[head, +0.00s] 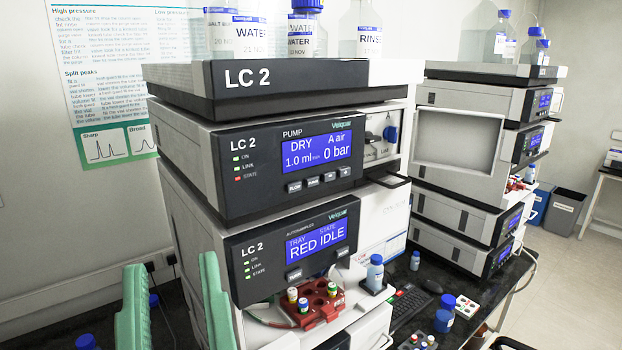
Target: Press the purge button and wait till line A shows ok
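The pump module of LC 2 (200,165) stands in the middle of the head view. Its blue display (319,150) reads DRY, A air, 1.0 ml/min and 0 bar; no ok shows for line A. Its STATE light (238,179) is red. A row of small buttons lies under the display. The left one looks marked FLOW (294,187); the second, probably the purge button (313,182), has a label too small to read surely. My gripper (172,263) shows as two green fingers, spread apart and empty, at the lower left, below and left of the pump.
The autosampler (298,238) below reads RED IDLE. A red vial rack (310,310) juts out beneath it. Bottles stand on top. A second stack (460,155) is at right, with a keyboard (407,304) on the bench.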

